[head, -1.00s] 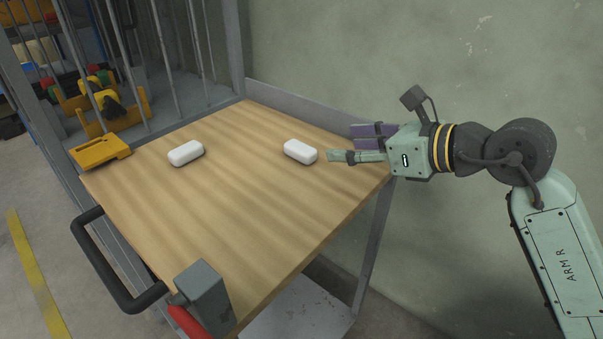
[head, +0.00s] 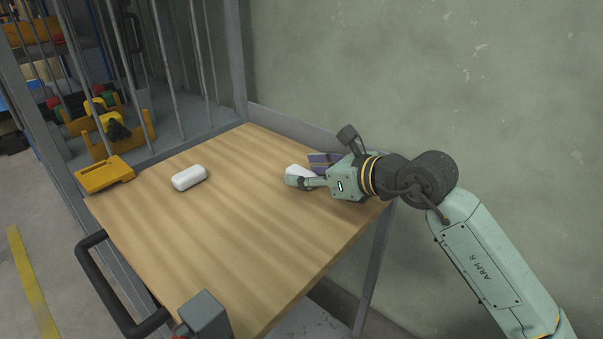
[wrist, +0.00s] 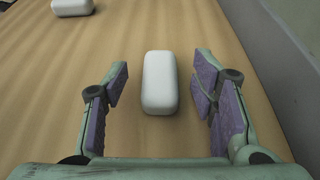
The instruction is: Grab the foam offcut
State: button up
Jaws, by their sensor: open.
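Two white rounded blocks lie on the wooden cart top; they look alike, and I cannot tell by looks which is the foam offcut. The right white block (head: 296,170) is partly hidden by my gripper (head: 304,170) in the head view. In the wrist view this block (wrist: 159,83) lies lengthwise between my open, purple-padded fingers (wrist: 160,88), with a gap on both sides. The left white block (head: 189,177) lies apart on the cart top; it also shows at the top left of the wrist view (wrist: 72,6).
The wooden cart top (head: 230,235) is mostly clear. A raised grey edge (head: 290,128) runs along the wall side. A yellow piece (head: 104,175) sits at the left corner, by vertical bars. A grey box (head: 204,314) stands at the near corner, a black handle (head: 105,290) at the left.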

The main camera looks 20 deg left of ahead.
jog(key=shift+c, duration=0.4)
jog(key=c, duration=0.8)
